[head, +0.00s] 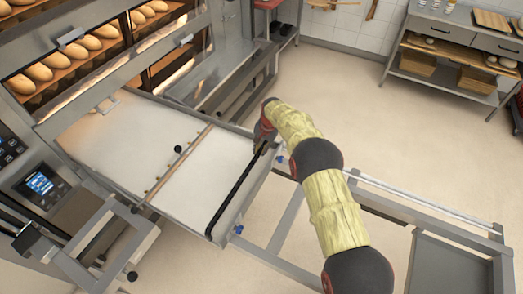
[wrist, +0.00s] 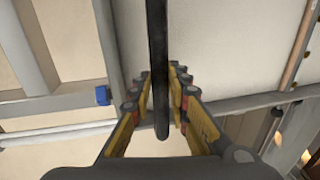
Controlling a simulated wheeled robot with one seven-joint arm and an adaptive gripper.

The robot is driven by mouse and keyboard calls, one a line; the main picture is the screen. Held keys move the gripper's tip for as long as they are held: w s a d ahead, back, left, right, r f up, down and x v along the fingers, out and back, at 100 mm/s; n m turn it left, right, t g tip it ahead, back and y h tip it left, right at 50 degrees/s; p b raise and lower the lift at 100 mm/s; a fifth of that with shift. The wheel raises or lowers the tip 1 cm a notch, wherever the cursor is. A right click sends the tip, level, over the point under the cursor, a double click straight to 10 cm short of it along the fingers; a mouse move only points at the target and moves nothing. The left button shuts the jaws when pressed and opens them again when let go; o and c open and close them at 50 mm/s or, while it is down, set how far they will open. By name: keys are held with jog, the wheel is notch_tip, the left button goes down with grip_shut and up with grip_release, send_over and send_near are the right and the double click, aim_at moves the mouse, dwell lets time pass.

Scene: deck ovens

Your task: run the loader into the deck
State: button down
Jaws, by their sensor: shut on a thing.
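The loader (head: 205,180) is a flat white belt in a grey metal frame, with a thin wooden bar across it and a black handle bar (head: 238,190) along its near end. My gripper (head: 264,140) is at the upper end of this handle, largely hidden by my wrist in the head view. In the wrist view my gripper (wrist: 161,76) has its yellow-padded fingers on both sides of the black handle (wrist: 159,35). The loader's far end lies at the front of the deck oven (head: 95,75), below the decks holding loaves; how far it reaches inside is hard to tell.
A rail frame (head: 430,205) extends from the loader to the lower right. The oven's control panel (head: 42,186) is at the left. A steel table with shelves (head: 455,50) stands at the upper right.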

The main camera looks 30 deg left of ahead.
jog(key=shift+a+r, duration=0.1)
jog(key=shift+a, duration=0.15)
jog(key=c, duration=1.7)
grip_release()
jog(key=shift+a, duration=0.1)
jog(key=r, duration=0.3)
jog(key=d+r, duration=0.1)
jog(key=r, duration=0.3)
jog(key=d+r, duration=0.1)
jog(key=r, duration=0.3)
jog(key=shift+d+r, duration=0.25)
